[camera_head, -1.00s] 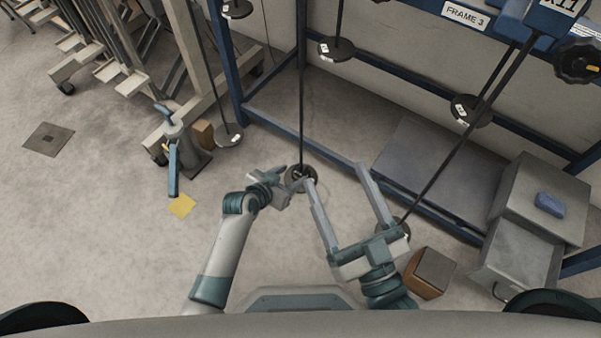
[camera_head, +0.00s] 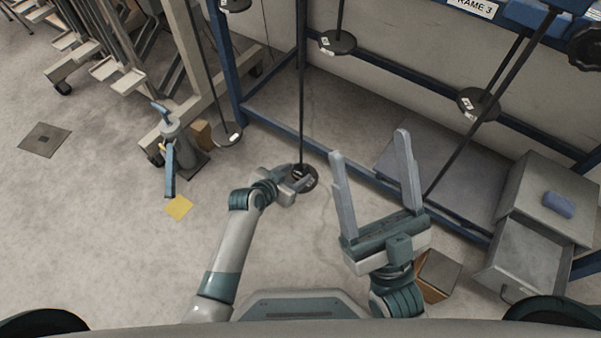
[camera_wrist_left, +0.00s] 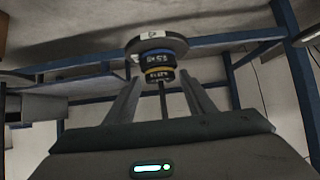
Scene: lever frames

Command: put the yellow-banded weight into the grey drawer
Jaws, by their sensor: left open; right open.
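The yellow-banded weight (camera_wrist_left: 158,72) sits in a stack with a blue-banded weight (camera_wrist_left: 157,58) against a dark round plate (camera_wrist_left: 157,42) on a thin rod, in the left wrist view. In the head view this stack is a small dark disc (camera_head: 305,176) at the foot of the hanging rod, partly hidden by my left gripper (camera_head: 297,184). My left gripper is open, its fingers either side of the rod and pointing at the stack; contact cannot be told. My right gripper (camera_head: 369,146) is open and empty. The grey drawer (camera_head: 522,260) stands pulled out at the lower right.
A blue object (camera_head: 558,204) lies on the grey cabinet (camera_head: 550,178) above the drawer. A brown box (camera_head: 437,275) stands beside my right arm. Other rods with dark plates (camera_head: 337,42) hang from the blue frame (camera_head: 395,70).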

